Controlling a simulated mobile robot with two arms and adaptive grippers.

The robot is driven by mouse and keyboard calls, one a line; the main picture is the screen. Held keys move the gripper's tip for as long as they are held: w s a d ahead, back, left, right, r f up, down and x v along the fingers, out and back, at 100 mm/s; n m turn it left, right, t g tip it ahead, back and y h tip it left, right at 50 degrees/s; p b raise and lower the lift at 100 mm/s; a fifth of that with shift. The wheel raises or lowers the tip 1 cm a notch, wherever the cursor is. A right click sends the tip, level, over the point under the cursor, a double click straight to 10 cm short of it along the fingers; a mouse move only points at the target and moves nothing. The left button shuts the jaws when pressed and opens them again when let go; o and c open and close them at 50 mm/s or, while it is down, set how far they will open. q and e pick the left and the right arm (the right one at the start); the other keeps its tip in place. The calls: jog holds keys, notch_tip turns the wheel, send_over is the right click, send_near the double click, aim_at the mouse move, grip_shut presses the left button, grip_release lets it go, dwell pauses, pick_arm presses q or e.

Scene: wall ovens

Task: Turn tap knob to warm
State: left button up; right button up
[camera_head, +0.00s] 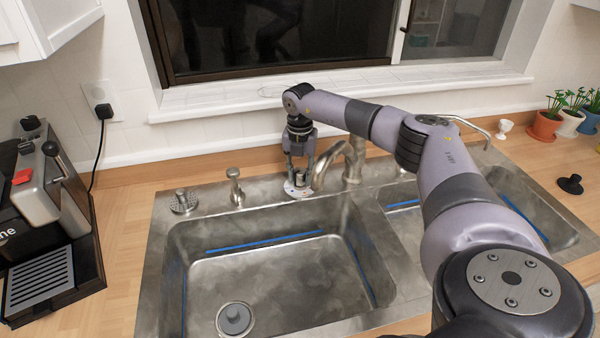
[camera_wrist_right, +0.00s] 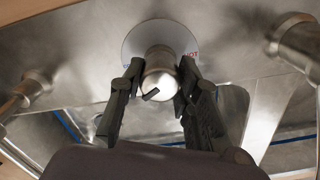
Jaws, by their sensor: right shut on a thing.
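The tap knob (camera_wrist_right: 158,75) is a rounded metal knob with a dark slot mark, standing on a white disc (camera_wrist_right: 150,38). Part of a red label shows at the disc's right edge in the right wrist view. My right gripper (camera_wrist_right: 155,95) is shut on the knob, with one dark finger on each side. In the head view my right gripper (camera_head: 298,180) points down at the white disc (camera_head: 297,189) on the sink's back ledge, left of the tap's spout (camera_head: 325,165), and mostly hides the knob. My left gripper is not in view.
The double sink (camera_head: 255,275) lies below, with a drain plug (camera_head: 234,319). A small metal dispenser (camera_head: 235,187) and a round strainer (camera_head: 184,202) stand left on the ledge. A coffee machine (camera_head: 40,180) is far left; potted plants (camera_head: 546,124) are far right.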

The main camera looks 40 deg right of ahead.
jog(key=c, duration=0.4)
jog(key=shift+n, duration=0.3)
jog(key=n, duration=0.9)
jog(key=shift+n, duration=0.3)
jog(key=shift+d+n, duration=0.1)
jog(key=shift+n, duration=1.7)
jog(key=shift+r, duration=0.1)
jog(key=o, duration=1.1)
